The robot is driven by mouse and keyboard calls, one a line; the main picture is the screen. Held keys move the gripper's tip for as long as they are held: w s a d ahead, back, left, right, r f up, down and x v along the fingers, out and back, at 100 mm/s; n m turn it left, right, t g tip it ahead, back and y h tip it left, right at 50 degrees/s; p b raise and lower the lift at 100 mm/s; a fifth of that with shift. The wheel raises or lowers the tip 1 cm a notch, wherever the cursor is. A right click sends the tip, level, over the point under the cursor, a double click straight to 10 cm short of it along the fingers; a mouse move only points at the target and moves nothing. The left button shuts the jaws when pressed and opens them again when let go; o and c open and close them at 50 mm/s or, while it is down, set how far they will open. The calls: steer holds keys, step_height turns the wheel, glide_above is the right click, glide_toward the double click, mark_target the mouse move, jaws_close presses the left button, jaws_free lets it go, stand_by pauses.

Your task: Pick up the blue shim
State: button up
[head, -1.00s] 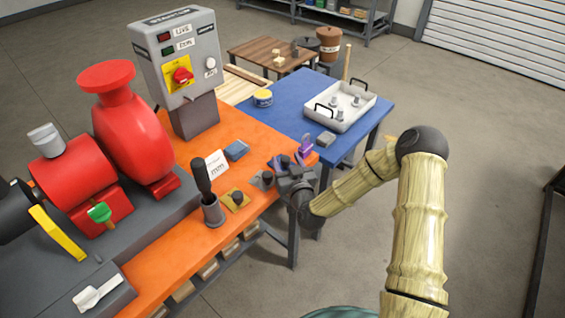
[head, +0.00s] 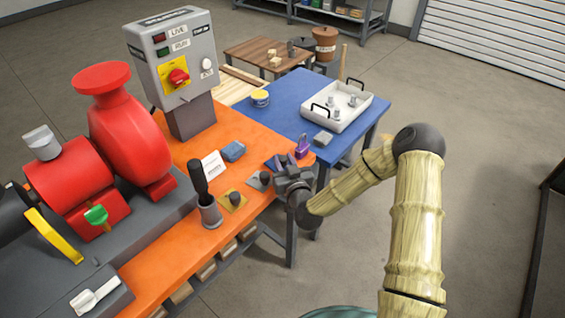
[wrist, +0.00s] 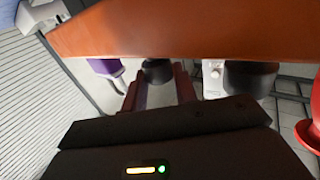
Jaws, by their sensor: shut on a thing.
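My gripper (head: 281,169) is at the right front edge of the orange bench top (head: 168,248). Its two dark fingers show in the wrist view (wrist: 158,92), with a thin, pale bluish piece (wrist: 160,96) between them. I take this to be the blue shim; most of it is hidden by the fingers and the dark gripper body. A blue-grey block (head: 233,151) lies apart on the orange top, left of my gripper. A purple item (head: 302,147) stands just beyond my gripper.
A dark round knob (head: 265,178) and a yellow plate with a knob (head: 233,199) are close left of my gripper. A blue table (head: 290,105) bears a white tray (head: 350,115).

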mark_target(284, 163)
step_height(284, 163, up, 10)
steer(key=shift+f, duration=0.15)
stand_by(0.3)
stand_by(0.4)
